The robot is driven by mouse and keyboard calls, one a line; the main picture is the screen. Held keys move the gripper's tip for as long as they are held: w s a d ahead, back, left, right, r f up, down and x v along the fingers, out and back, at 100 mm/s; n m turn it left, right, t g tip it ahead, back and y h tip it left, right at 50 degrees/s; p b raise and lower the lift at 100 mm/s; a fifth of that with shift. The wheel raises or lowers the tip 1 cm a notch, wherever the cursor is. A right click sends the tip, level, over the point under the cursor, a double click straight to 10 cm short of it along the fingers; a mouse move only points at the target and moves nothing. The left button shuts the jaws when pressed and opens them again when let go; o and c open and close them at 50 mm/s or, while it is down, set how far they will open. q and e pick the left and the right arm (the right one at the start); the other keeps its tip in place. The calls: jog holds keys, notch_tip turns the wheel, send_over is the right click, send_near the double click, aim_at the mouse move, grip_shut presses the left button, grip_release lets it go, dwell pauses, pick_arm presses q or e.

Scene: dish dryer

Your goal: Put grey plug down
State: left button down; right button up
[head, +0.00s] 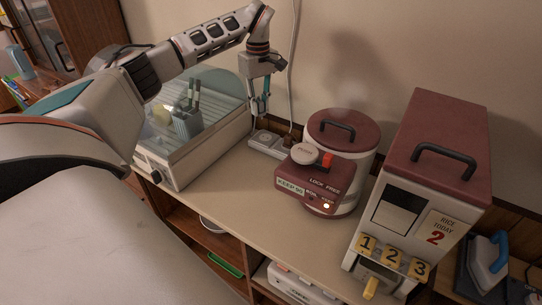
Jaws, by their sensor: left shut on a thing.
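My left gripper (260,108) hangs pointing down at the back of the counter, just above a white power strip (262,146). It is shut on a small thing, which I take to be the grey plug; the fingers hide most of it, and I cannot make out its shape. I cannot tell whether it touches the strip. A dark brown plug sits at the right end of the strip, with a white cord (293,70) running up the wall. My right gripper is not in view.
A dish dryer (182,150) with a clear lid stands to the left. A round red-lidded rice cooker (336,135) and a rice dispenser (437,160) stand to the right. The counter (235,185) front is clear between them. A blue-handled iron (487,254) is far right.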

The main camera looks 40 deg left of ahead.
pick_arm(q)
send_over(261, 162)
notch_tip(261, 162, down, 15)
jog(key=shift+r+b, duration=0.1)
jog(key=shift+b, duration=0.35)
jog(key=shift+f, duration=2.4)
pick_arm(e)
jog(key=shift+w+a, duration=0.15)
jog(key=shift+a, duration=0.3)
pick_arm(q)
jog(key=shift+f, duration=0.6)
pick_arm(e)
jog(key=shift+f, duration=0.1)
pick_arm(q)
jog(key=c, duration=1.9)
grip_release()
notch_tip(261, 162, up, 13)
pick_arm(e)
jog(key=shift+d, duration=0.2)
